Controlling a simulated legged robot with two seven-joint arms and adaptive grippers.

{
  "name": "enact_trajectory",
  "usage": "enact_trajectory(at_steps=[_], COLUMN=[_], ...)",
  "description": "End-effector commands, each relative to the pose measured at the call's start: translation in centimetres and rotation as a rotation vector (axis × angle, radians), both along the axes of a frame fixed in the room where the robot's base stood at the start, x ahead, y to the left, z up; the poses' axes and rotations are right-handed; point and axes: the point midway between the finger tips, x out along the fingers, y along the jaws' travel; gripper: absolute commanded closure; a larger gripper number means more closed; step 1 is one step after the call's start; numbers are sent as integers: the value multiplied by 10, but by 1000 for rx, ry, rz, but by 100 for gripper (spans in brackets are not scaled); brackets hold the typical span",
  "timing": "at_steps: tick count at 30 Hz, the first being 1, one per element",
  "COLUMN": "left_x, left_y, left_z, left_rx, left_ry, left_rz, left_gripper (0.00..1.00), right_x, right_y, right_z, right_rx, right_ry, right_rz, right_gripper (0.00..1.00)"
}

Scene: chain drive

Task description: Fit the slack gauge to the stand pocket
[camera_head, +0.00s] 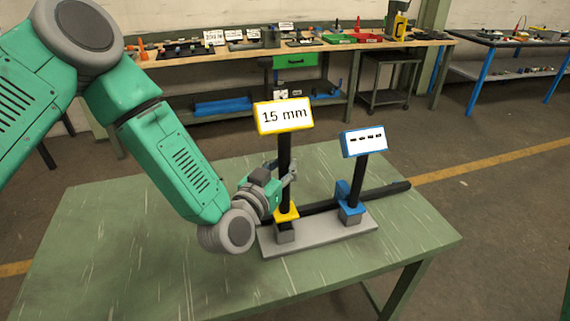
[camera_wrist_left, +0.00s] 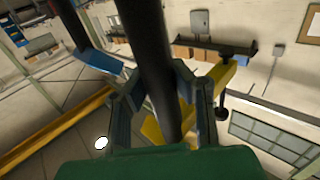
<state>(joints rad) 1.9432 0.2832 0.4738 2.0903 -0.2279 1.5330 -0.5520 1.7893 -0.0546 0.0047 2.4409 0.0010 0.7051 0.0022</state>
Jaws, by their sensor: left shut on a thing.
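A gauge with a yellow-framed sign reading "15 mm" (camera_head: 284,116) stands nearly upright on a black post, with a yellow collar (camera_head: 286,215) at its foot. My left gripper (camera_head: 286,175) is shut on the post; the left wrist view shows the post (camera_wrist_left: 155,70) between the fingers. The collar is just above or on a dark block (camera_head: 286,234) on the grey stand plate (camera_head: 318,240); I cannot tell whether it is seated in a pocket. A second, blue-framed sign showing dashes (camera_head: 364,142) stands to the right on a blue-collared block. My right gripper is not in view.
A black bar (camera_head: 394,189) runs behind the blocks and past the plate's right end. The green table (camera_head: 130,240) is clear at left and front. Behind it, a workbench (camera_head: 200,58) holds tools and bins, across a stretch of floor.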

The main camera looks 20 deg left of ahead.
Motion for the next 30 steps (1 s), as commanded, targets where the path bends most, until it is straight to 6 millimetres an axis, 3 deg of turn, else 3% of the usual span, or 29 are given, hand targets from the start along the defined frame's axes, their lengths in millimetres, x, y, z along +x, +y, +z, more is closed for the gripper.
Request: enact_trajectory(at_steps=[30], left_x=[1], left_y=[-1], left_z=[-17], left_rx=[-2], left_ry=[-11], left_rz=[0], left_gripper=[100], right_x=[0], right_y=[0], right_z=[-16], right_rx=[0], right_ry=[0], right_rz=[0], right_gripper=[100])
